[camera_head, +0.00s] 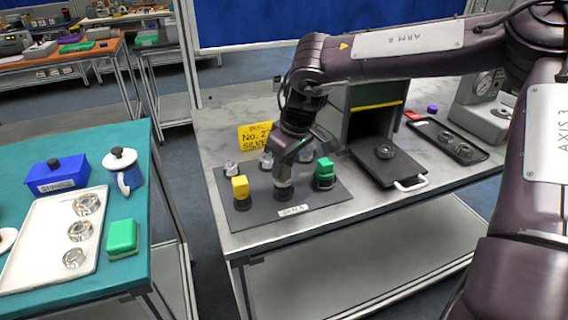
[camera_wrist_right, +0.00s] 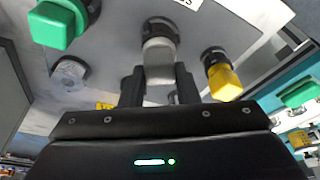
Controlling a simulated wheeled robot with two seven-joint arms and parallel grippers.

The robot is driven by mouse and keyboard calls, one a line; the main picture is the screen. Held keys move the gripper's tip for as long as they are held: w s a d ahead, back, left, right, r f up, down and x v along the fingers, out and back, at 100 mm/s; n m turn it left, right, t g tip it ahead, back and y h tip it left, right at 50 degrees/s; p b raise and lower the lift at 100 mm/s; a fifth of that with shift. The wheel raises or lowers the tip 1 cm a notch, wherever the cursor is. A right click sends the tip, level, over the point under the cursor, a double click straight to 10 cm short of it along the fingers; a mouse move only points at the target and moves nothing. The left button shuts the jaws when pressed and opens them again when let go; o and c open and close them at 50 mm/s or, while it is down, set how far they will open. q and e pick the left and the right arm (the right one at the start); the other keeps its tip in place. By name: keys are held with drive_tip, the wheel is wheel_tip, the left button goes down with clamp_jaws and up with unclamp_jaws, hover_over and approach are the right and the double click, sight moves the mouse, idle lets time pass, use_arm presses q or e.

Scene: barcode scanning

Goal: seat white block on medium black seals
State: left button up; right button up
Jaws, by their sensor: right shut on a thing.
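My right gripper (camera_head: 285,176) points down over the front middle of a dark board (camera_head: 337,203). In the right wrist view its fingers (camera_wrist_right: 159,84) are shut on a white block (camera_wrist_right: 158,56). The middle black seals (camera_head: 284,194) stand under the gripper; their dark ring (camera_wrist_right: 160,27) shows at the block's far end. The block lines up with them, but I cannot tell whether it rests fully on them. A yellow block (camera_head: 240,187) and a green block (camera_head: 324,167) sit on black seals to either side. My left gripper is out of view.
Silvery pieces (camera_head: 231,168) stand along the board's back row, close to the gripper. A yellow sign (camera_head: 257,137) stands behind. A black tray (camera_head: 395,175) with a metal ring lies to the right. A teal table (camera_head: 145,215) stands left across a gap.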

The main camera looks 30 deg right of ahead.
drive_tip(key=shift+f+b, duration=0.35)
drive_tip(key=shift+b, duration=0.05)
drive_tip(key=o, duration=1.1)
drive_tip(key=shift+c, duration=0.2)
drive_tip(key=shift+o, duration=0.5)
drive_tip(key=shift+o, duration=1.1)
drive_tip(key=shift+r, duration=0.15)
drive_tip(key=shift+r+p, duration=2.25)
drive_tip(key=shift+r, duration=1.45)
drive_tip(key=shift+f, duration=0.15)
